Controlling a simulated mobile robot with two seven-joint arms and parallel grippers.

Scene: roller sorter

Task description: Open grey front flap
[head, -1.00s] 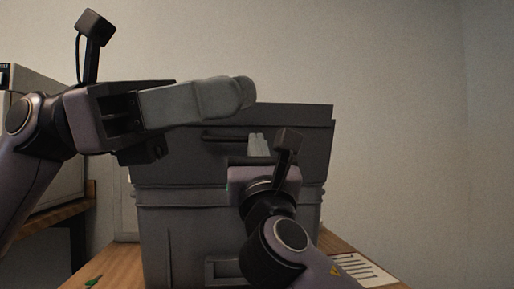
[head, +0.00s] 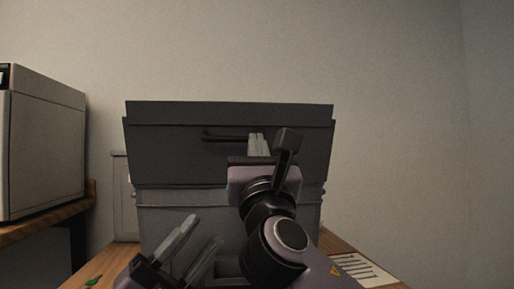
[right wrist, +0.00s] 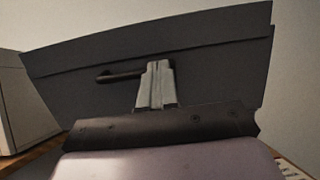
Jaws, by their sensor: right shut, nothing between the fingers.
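The grey front flap (head: 165,150) is the dark upper panel of the grey machine, with a dark bar handle (head: 222,138) across it. The flap looks shut, upright over the lower body. My right gripper (head: 258,137) is in front of the flap at the handle's right part, fingers together and empty. In the right wrist view its fingertips (right wrist: 159,64) overlap the handle (right wrist: 115,75); whether they touch it I cannot tell. My left gripper (head: 203,228) is low in front of the machine's lower body, fingers apart and empty.
The machine (head: 160,215) stands on a wooden table. A pale cabinet (head: 45,145) stands at the left on a wooden shelf. A lined paper sheet (head: 362,270) lies at the right, and a small green item (head: 93,281) at the front left.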

